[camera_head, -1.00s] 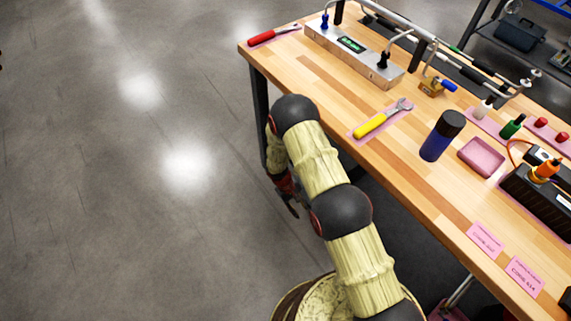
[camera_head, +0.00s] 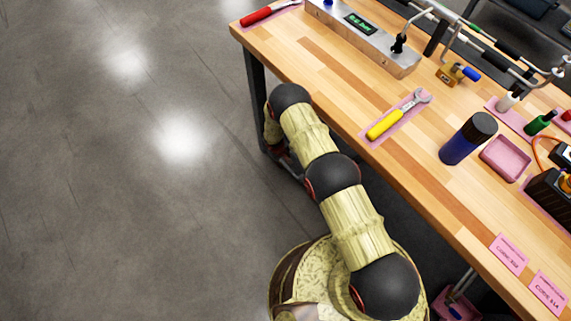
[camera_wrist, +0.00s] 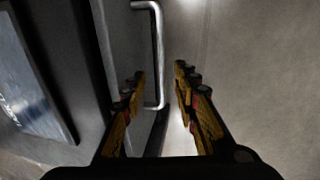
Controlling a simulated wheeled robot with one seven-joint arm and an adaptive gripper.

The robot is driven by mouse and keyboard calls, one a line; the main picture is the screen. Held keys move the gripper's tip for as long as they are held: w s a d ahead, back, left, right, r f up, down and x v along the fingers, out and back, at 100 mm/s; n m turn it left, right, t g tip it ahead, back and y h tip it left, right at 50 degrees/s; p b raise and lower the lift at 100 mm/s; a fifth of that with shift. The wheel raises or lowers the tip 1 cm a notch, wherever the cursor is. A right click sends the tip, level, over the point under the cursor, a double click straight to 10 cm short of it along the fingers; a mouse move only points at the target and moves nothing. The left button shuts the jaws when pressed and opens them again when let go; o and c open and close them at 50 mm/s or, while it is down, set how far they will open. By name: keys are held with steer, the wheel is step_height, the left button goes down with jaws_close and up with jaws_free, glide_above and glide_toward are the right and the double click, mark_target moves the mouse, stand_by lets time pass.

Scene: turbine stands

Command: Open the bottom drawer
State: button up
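In the wrist view a silver bar handle (camera_wrist: 158,60) stands out from a grey drawer front (camera_wrist: 122,45), running up and down the picture. My gripper (camera_wrist: 161,78) is open, with yellow-and-black fingers on either side of the handle's lower part in the picture. No clear contact shows, and I cannot tell how deep the bar lies between the fingers. Which drawer this is cannot be told from this close view. In the head view my gripper (camera_head: 287,162) is low beside the table, mostly hidden by my arm. The drawers are hidden under the tabletop there.
The wooden workbench (camera_head: 330,75) stands to the right, its edge close to my arm. A yellow wrench (camera_head: 385,122), a dark blue can (camera_head: 467,140) and a pink tray (camera_head: 505,160) lie on it. The grey floor (camera_head: 110,200) on the left is clear.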

mark_target(286, 166)
steer(key=f, duration=0.1)
steer(key=f+b, duration=0.1)
steer(key=f, duration=0.1)
steer(key=d+f+b, duration=0.1)
steer(key=f, duration=0.1)
steer(key=shift+w+f, duration=0.25)
steer(key=shift+c, duration=1.4)
jaws_close()
